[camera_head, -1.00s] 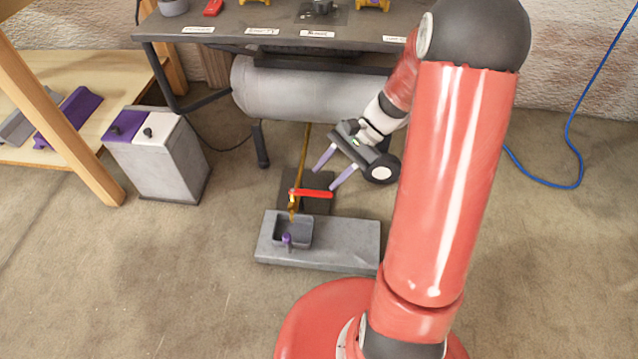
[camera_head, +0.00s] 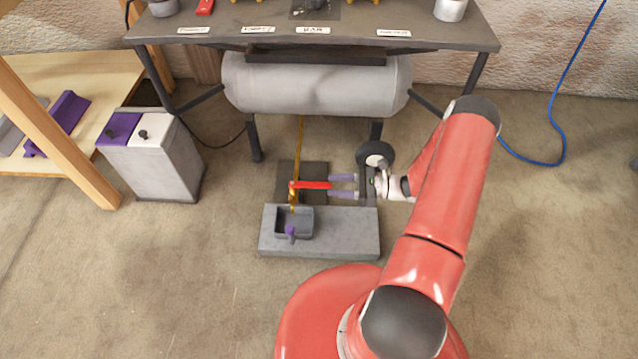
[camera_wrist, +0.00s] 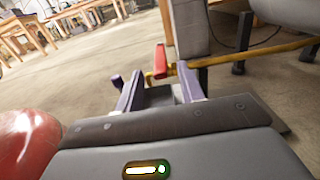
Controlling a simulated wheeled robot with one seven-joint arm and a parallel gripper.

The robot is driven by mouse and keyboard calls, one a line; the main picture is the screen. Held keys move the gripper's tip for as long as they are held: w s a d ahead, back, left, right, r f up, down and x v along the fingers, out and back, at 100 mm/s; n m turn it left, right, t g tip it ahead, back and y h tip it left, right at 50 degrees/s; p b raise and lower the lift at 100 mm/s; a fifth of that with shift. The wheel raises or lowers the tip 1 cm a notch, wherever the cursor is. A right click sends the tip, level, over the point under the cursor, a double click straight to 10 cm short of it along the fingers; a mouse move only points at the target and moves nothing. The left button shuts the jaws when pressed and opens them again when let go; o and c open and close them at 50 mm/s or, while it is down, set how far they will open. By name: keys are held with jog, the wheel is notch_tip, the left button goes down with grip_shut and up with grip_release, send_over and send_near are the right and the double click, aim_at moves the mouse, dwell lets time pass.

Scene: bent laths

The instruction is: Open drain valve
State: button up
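The drain valve has a red lever (camera_head: 312,185) pointing right from a brass body (camera_head: 292,197) at the end of a yellow pipe (camera_head: 300,140) under the grey tank. My gripper (camera_head: 333,186) is open to the right of the lever, its two purple fingers pointing left. The lever's free end is at the gap between the fingertips; I cannot tell whether either finger touches it. In the wrist view the red lever (camera_wrist: 160,62) shows just beyond and between the open fingertips (camera_wrist: 153,74).
A grey block (camera_head: 345,232) with a basin (camera_head: 307,222) and a small purple piece (camera_head: 290,231) sits below the valve. The grey tank (camera_head: 320,85) hangs under the bench (camera_head: 440,35). A grey bin (camera_head: 165,160) stands left.

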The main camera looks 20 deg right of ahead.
aim_at(322, 185)
jog(key=shift+x, duration=2.8)
grip_shut()
